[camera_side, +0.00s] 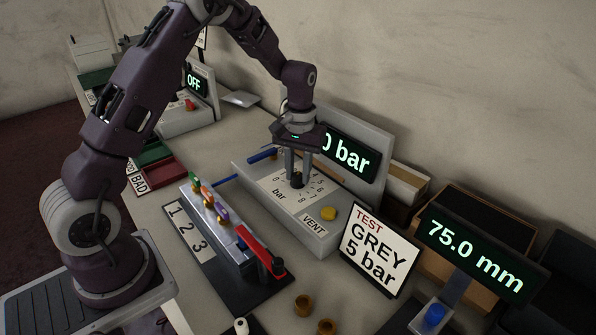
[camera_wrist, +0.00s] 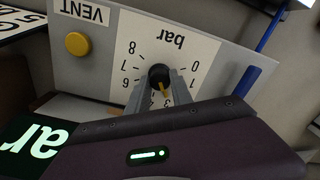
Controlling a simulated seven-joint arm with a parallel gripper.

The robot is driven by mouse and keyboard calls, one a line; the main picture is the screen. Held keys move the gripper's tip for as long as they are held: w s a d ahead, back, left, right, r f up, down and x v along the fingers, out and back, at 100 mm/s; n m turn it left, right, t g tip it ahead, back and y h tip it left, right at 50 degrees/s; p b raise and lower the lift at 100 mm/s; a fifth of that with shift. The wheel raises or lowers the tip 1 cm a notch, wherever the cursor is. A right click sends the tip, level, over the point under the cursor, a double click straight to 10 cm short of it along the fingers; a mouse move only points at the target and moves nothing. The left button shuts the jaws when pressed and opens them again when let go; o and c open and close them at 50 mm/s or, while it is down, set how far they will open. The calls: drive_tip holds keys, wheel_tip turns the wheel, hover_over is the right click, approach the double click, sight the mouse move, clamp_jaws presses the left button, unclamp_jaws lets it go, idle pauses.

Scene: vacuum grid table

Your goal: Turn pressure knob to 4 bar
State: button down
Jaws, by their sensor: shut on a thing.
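The pressure knob (camera_wrist: 157,72) is black with a yellow pointer, on a grey panel (camera_wrist: 90,55) with a white dial marked "bar". In the side view the knob (camera_side: 297,182) is low between my fingers. My gripper (camera_side: 298,175) comes from above, and its fingers are shut on both sides of the knob; it also shows in the wrist view (camera_wrist: 162,83). The pressure display (camera_side: 347,153) shows "0 bar" at its visible end; its left part is hidden behind my gripper.
A yellow VENT button (camera_side: 328,213) sits beside the dial. A sign (camera_side: 378,247) reads "TEST GREY 5 bar". A valve block with a red lever (camera_side: 262,250) stands in front. A display (camera_side: 474,256) reads 75.0 mm.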

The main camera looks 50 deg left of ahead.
sight(299, 175)
drive_tip(key=m, duration=0.5)
drive_tip(key=shift+m, duration=0.7)
drive_tip(key=c, duration=1.1)
unclamp_jaws()
drive_tip(key=shift+r, duration=0.1)
wheel_tip(299, 175, up, 7)
drive_tip(key=shift+d+f, duration=0.1)
drive_tip(key=shift+f, duration=0.05)
